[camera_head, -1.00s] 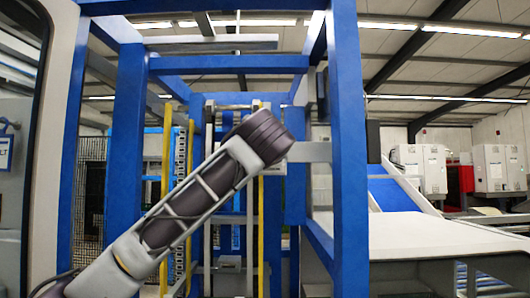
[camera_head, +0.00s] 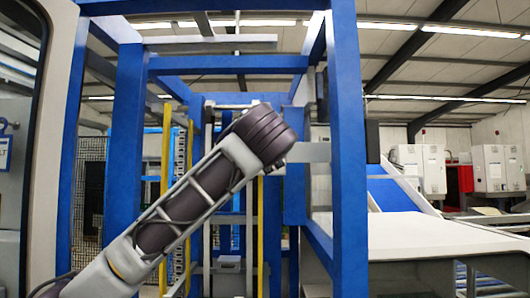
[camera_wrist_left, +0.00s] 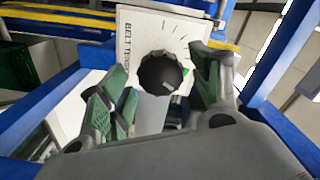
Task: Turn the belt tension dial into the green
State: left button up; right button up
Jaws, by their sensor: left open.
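The belt tension dial (camera_wrist_left: 160,74) is a black round knob on a white plate (camera_wrist_left: 137,30) printed "BELT TENSION" with tick marks, in the left wrist view. A small patch of green shows at the knob's right side, partly hidden by a finger. My left gripper (camera_wrist_left: 160,95) is open, its green-padded fingers to either side of the knob. I cannot tell whether they touch it. In the head view my left arm reaches up from the lower left; its gripper and the dial are hidden there. My right gripper is not in view.
A blue frame (camera_head: 347,150) with upright posts and crossbars surrounds the arm. A white conveyor surface (camera_head: 420,237) lies at the right. White cabinets (camera_head: 497,167) stand farther back.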

pick_arm(q)
jog(key=s, duration=0.9)
dwell(0.6)
